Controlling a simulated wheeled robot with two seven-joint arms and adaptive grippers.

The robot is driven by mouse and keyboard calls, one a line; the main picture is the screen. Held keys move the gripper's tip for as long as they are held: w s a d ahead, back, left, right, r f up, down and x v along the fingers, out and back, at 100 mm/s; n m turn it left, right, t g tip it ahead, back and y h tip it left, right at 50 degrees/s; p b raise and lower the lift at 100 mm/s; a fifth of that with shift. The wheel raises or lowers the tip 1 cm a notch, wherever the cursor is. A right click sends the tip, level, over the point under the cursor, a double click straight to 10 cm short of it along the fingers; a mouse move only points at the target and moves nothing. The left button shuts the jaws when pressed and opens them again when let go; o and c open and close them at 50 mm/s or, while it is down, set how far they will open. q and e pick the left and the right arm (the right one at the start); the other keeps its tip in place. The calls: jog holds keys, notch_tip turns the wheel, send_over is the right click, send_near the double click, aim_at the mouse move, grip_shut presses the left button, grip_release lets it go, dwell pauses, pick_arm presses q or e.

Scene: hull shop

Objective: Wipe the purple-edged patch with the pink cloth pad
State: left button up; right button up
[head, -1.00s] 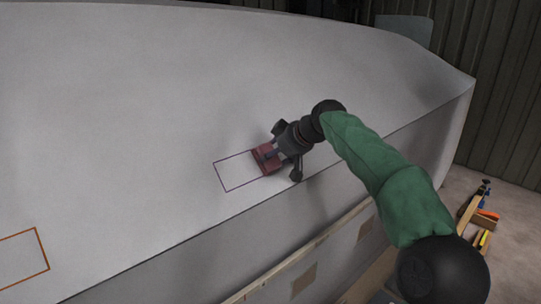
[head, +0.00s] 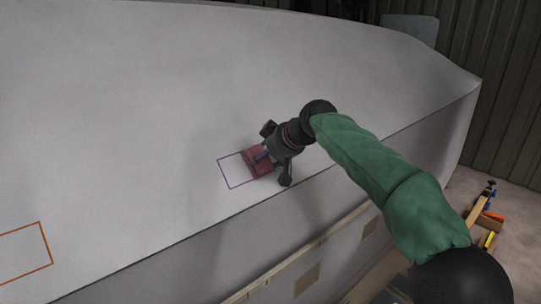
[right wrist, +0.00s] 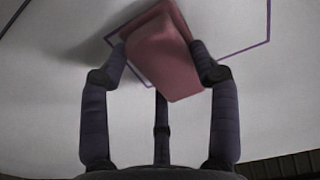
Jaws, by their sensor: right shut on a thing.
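The purple-edged patch (head: 233,171) is a rectangle outlined on the pale hull (head: 120,100). Its left part is bare and its right part is covered by the pad and gripper. The pink cloth pad (head: 251,165) is over the right part of the patch. My right gripper (head: 262,158) is shut on the pad. In the right wrist view the pad (right wrist: 160,50) is between the fingertips of my right gripper (right wrist: 166,52), and purple lines (right wrist: 268,22) run beside it. Whether the pad presses on the hull is hard to tell. My left gripper is not in view.
An orange-edged patch (head: 24,255) is on the hull at the lower left. The hull's edge drops to a lower side below the purple patch. Tools and wood pieces (head: 484,220) lie on the floor at the right. The hull left of the purple patch is clear.

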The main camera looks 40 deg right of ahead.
jog(key=shift+s+a, duration=0.2)
jog(key=shift+a, duration=2.3)
jog(key=shift+s+a, duration=0.2)
jog(key=shift+a, duration=2.25)
jog(key=o, duration=0.3)
jog(key=c, duration=0.3)
jog(key=shift+s+r, duration=0.1)
jog(key=shift+s+d+r, duration=0.1)
jog(key=shift+s+r, duration=0.2)
jog(key=shift+s, duration=0.05)
jog(key=shift+p+v, duration=0.7)
jog(key=shift+v, duration=1.8)
